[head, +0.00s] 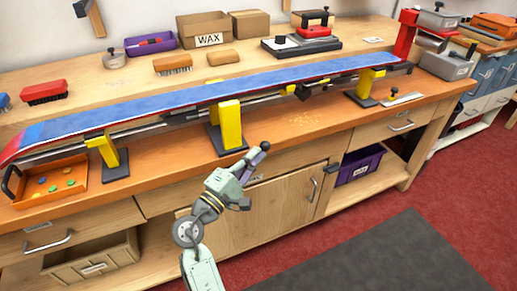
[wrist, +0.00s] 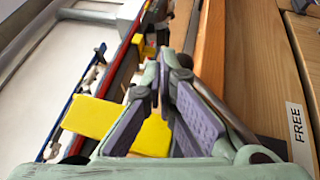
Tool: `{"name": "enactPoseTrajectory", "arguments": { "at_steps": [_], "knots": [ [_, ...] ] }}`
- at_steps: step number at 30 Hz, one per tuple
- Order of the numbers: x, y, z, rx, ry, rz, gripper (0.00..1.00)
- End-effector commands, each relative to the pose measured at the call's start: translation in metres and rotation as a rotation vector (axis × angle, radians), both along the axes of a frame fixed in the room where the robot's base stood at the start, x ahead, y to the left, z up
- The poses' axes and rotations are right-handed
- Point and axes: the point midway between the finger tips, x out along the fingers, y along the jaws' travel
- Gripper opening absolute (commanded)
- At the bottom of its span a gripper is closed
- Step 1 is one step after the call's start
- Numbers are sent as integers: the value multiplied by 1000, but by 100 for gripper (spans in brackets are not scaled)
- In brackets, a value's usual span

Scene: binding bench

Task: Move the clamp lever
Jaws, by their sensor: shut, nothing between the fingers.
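The clamp lever shows in the head view as a dark round knob (head: 265,146) at the bench's front edge, just beyond my fingertips. In the wrist view a metal rod (wrist: 229,115) runs along the right side of my gripper. My gripper (head: 257,158) is in front of the middle yellow vise (head: 230,125), below the ski. In the wrist view my gripper (wrist: 163,82) has its tips close together, with nothing held between the purple pads. The rod lies outside the right finger; I cannot tell whether they touch. The lever's far end is partly hidden.
A blue ski (head: 190,98) lies across the yellow vises above the bench (head: 310,125). An orange tray (head: 60,188) sits at the left front. A purple bin (head: 358,166) is on the shelf below. A drawer front (wrist: 265,70) marked FREE is at right in the wrist view.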

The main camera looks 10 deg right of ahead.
Motion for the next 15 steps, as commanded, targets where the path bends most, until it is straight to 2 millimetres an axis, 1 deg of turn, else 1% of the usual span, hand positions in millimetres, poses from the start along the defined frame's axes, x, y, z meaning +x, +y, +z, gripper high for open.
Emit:
{"name": "enactPoseTrajectory", "arguments": {
  "at_steps": [1,3,9,12,15],
  "knots": [
    [-7,10,-3,-1,2,7,0],
    [-18,21,-7,-1,3,5,0],
    [-45,49,-14,0,1,5,0],
    [-54,58,-17,0,1,4,0],
    [-59,63,-19,1,0,2,0]
  ]
}}
